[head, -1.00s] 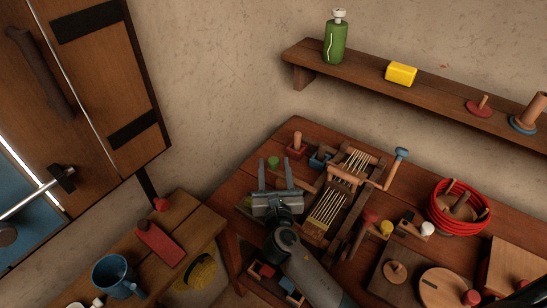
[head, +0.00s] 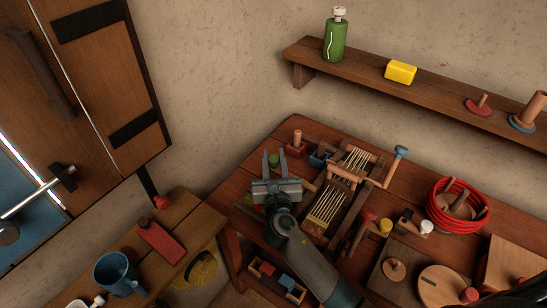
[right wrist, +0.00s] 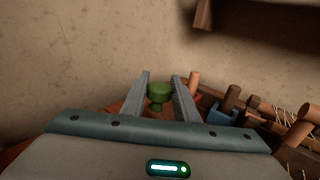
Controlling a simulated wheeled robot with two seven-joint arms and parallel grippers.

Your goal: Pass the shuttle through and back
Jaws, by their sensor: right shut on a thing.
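The wooden loom (head: 335,195) with pale warp threads stands on the brown table. A green knob (head: 274,160) is just left of the loom's back part; it also shows in the right wrist view (right wrist: 159,90). It may be the shuttle's handle, but I cannot tell. My right gripper (head: 277,163) is at the loom's left side, its fingers shut on the green knob from both sides. In the right wrist view the gripper's fingertips (right wrist: 160,83) stand either side of the knob. What lies under the knob is hidden. My left gripper is not in view.
A red block with a peg (head: 297,146) and a blue block (head: 319,158) sit close behind the knob. A crank with a blue knob (head: 400,152) juts from the loom's right. A red rope coil (head: 459,206) is further right. A wall shelf (head: 430,87) hangs above.

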